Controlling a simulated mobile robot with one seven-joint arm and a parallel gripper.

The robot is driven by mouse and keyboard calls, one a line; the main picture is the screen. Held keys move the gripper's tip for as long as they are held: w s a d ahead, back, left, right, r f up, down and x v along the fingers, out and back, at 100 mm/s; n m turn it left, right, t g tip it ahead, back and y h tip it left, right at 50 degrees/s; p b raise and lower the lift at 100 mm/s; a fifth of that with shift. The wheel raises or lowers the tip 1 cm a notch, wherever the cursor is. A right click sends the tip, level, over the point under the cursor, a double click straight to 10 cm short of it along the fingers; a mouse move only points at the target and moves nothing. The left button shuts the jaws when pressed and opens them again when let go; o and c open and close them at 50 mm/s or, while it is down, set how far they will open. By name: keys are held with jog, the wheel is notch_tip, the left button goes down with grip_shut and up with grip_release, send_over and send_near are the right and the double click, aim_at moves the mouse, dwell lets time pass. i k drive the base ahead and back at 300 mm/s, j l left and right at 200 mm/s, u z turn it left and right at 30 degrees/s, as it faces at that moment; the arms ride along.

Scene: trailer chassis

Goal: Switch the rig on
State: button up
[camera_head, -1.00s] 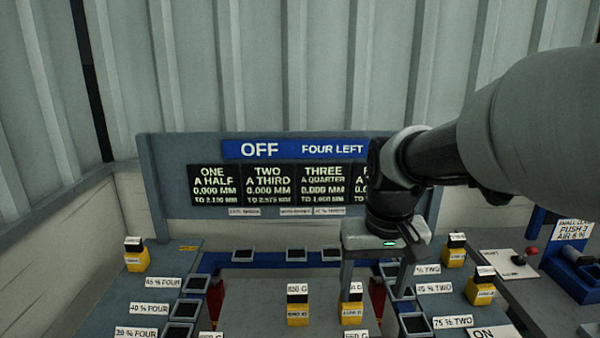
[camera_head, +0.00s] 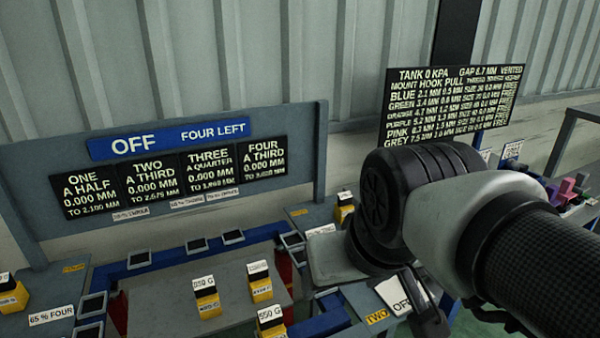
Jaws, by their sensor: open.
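The rig's sign board (camera_head: 132,145) at left centre reads OFF and FOUR LEFT on a blue strip. Below it, dark panels for ONE to FOUR all show 0.000 MM. A white switch plate (camera_head: 402,293) marked OFF lies at the lower right of the bench; its other part is hidden by my arm. My gripper (camera_head: 345,264) hangs beside and above this plate, partly covered by my wrist. It is open and I see nothing held in it. Its fingertips are hard to make out, so I cannot tell whether anything touches the switch.
Yellow weights (camera_head: 207,300) with white labels stand on the grey deck of the rig. Small dark pads (camera_head: 139,260) line its blue frame. A dark readout board (camera_head: 450,105) behind my arm shows TANK 0 KPA. Coloured parts (camera_head: 567,192) lie on a bench at far right.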

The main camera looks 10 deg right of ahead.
aim_at(422, 271)
jog(key=z, duration=1.1)
jog(key=i+l+z, duration=0.15)
jog(key=l, duration=0.15)
jog(key=i+l+z, duration=0.1)
jog(key=i+l, duration=0.1)
jog(key=l, duration=0.1)
